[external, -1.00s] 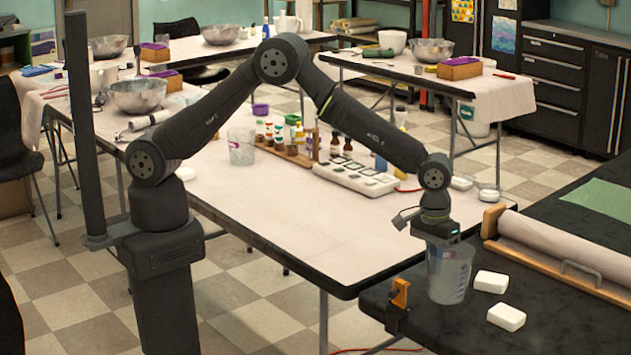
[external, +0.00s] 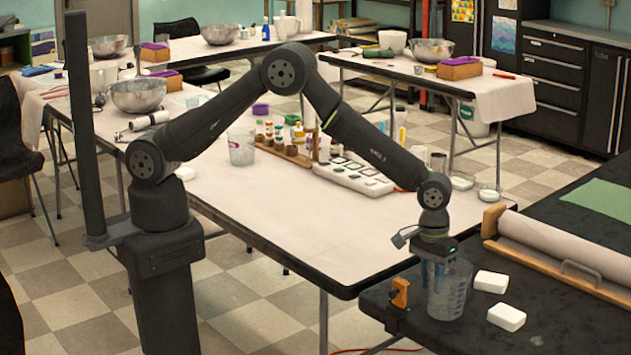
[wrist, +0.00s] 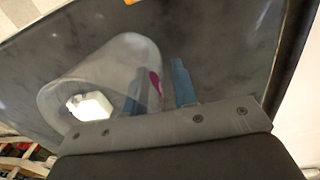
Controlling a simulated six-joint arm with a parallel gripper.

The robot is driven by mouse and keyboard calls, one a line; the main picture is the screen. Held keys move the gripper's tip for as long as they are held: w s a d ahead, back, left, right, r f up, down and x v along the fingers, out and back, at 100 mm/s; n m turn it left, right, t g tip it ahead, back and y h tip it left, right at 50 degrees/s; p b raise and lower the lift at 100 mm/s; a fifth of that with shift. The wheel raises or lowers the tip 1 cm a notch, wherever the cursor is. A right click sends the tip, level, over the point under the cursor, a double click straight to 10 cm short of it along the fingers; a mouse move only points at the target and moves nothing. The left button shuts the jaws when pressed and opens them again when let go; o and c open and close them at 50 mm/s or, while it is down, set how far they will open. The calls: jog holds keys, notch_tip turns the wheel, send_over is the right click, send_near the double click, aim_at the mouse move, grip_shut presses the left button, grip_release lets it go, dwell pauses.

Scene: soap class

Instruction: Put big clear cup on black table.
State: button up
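The big clear cup (external: 449,298) is upright at the near left part of the black table (external: 590,330), over its surface. I cannot tell for sure whether its base touches the table. My gripper (external: 440,262) points down at the cup's top, with its fingers on the rim wall. In the wrist view the clear cup (wrist: 105,75) is seen from above, with a small purple mark on it. The blue fingers of my gripper (wrist: 169,85) lie either side of the cup's wall, close together; one shows through the clear wall.
Two white soap bars, one (external: 490,282) and another (external: 506,317), lie right of the cup. An orange clamp (external: 400,292) sits on the table edge to its left. A wooden paper-roll holder (external: 550,260) lies behind. Another clear cup (external: 241,150) stands on the white table.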

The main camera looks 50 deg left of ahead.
jog(key=shift+r, duration=0.1)
notch_tip(320, 180, up, 12)
jog(key=a, duration=0.1)
dwell(0.4)
jog(key=f, duration=0.8)
jog(key=d+f, duration=0.1)
jog(key=f, duration=0.3)
jog(key=shift+f, duration=0.3)
notch_tip(320, 180, up, 3)
jog(key=shift+r, duration=0.65)
jog(key=shift+f, duration=0.15)
